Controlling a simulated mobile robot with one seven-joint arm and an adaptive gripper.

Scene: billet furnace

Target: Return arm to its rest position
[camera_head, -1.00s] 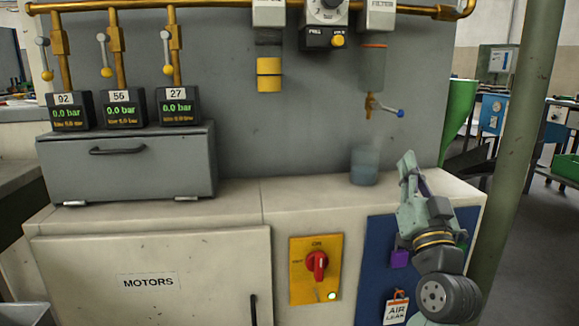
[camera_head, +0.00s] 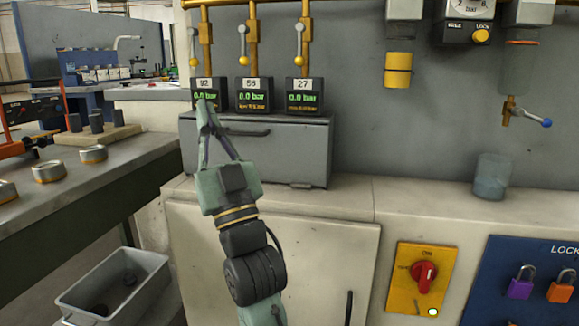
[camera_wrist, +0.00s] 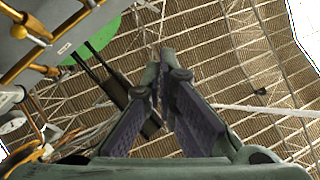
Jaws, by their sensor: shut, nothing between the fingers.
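My gripper (camera_head: 206,106) points upward in the head view, in front of the left end of the grey drawer box (camera_head: 285,155). Its fingertips overlap the gauge labelled 92 in the picture; I cannot tell how far apart they are in depth. In the wrist view my gripper (camera_wrist: 163,58) shows its two fingers meeting at the tips, with nothing held. The wrist camera looks up at the ribbed ceiling. My arm rises from the bottom of the head view.
Gauges 56 (camera_head: 252,95) and 27 (camera_head: 300,96) stand on the box beside brass pipes. A red rotary switch (camera_head: 424,277) and padlocks (camera_head: 520,283) are at right. A workbench (camera_head: 75,185) and grey bin (camera_head: 112,285) are at left.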

